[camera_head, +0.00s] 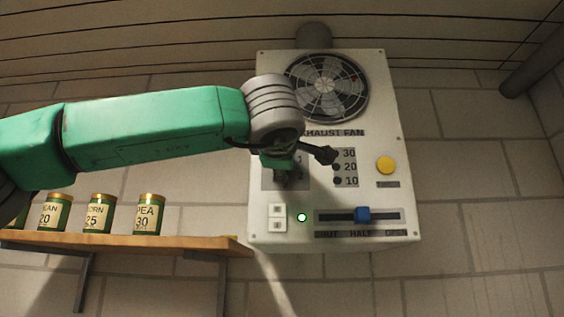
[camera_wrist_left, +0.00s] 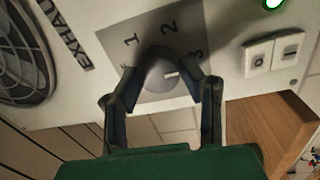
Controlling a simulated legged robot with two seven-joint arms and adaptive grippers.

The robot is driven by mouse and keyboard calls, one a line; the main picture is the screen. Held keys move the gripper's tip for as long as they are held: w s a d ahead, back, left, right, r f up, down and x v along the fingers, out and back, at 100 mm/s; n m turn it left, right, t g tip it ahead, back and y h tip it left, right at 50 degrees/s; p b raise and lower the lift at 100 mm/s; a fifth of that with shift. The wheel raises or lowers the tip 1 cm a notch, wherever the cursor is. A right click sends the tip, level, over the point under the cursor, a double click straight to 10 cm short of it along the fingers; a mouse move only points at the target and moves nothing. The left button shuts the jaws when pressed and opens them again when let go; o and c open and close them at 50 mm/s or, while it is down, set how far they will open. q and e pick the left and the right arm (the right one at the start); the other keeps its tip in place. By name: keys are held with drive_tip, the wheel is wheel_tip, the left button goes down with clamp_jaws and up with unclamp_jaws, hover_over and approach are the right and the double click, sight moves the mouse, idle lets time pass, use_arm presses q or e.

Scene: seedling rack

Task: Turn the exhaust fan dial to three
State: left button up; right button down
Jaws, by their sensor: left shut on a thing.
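The exhaust fan dial (camera_wrist_left: 160,72) is a grey round knob on a darker grey plate (camera_wrist_left: 112,42) with the numbers 1, 2 and 3. Its white pointer mark faces right in the left wrist view, towards the side of the 3 and slightly below that numeral. My left gripper (camera_wrist_left: 163,88) is shut on the dial, one finger on each side. In the head view, my left gripper (camera_head: 288,176) covers the dial and most of its numbers. My right gripper is in neither view.
The white control box (camera_head: 400,215) carries a fan grille (camera_head: 327,87), a yellow button (camera_head: 386,165), a blue slider (camera_head: 362,214), a lit green lamp (camera_head: 301,217) and a two-part switch (camera_head: 277,217). A wooden shelf (camera_head: 130,241) with labelled cans stands at lower left.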

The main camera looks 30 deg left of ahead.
use_arm(q)
drive_tip(key=shift+w+d+f+m, duration=0.15)
drive_tip(key=shift+f+m, duration=0.25)
drive_tip(key=shift+m, duration=0.2)
drive_tip(key=o, duration=1)
drive_tip(key=shift+o, duration=0.7)
drive_tip(key=shift+w+d+r, duration=0.1)
drive_tip(key=shift+w+d, duration=0.1)
drive_tip(key=shift+w, duration=0.1)
drive_tip(key=v, duration=1.2)
drive_tip(key=shift+w, duration=0.1)
drive_tip(key=shift+a, duration=0.15)
